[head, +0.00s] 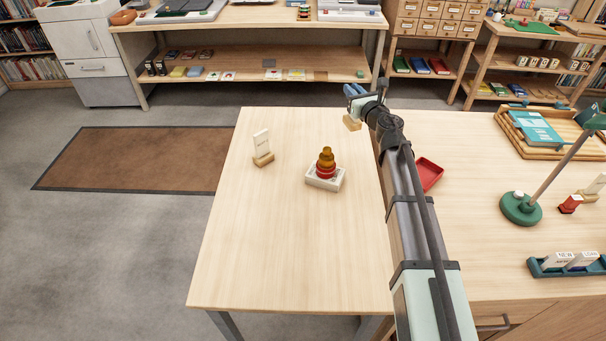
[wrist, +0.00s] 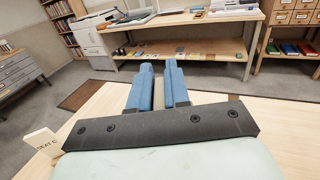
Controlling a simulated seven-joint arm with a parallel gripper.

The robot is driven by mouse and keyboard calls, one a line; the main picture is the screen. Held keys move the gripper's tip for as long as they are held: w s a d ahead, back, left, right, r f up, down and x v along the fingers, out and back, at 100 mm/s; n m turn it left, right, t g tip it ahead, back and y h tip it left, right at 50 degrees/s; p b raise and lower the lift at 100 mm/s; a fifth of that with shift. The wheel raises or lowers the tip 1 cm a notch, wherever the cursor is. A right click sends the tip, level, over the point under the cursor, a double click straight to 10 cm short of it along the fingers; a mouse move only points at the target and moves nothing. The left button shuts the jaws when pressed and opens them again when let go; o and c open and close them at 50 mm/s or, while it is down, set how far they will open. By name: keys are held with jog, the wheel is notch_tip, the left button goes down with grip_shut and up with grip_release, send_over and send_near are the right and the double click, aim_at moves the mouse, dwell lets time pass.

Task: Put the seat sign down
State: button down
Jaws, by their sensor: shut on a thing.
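My gripper (head: 358,97) is over the far edge of the pale wooden table (head: 270,262), right of its middle. Its blue fingers also show in the wrist view (wrist: 158,88), shut on a pale thing between them. In the head view a light wooden block (head: 352,123) shows below the fingers; it looks like the base of the held seat sign, whose card is mostly hidden. Another sign (head: 262,143), a white card upright in a wooden base, stands on the table to the left. In the wrist view a card (wrist: 42,143) reading "SEAT C" is at lower left.
A red tray (head: 430,173) lies right of my arm. A green lamp (head: 522,208) and a wooden tray (head: 562,152) are farther right. The table's front is clear.

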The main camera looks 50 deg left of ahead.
aim_at(349, 116)
jog(key=shift+s+f, duration=0.15)
jog(key=shift+f, duration=2.4)
jog(key=shift+s+f, duration=0.1)
jog(key=shift+f, duration=2.4)
jog(key=shift+f, duration=0.1)
jog(key=c, duration=1.1)
grip_release()
jog(key=shift+r, duration=0.2)
jog(key=v, duration=1.2)
jog(key=shift+w, duration=0.1)
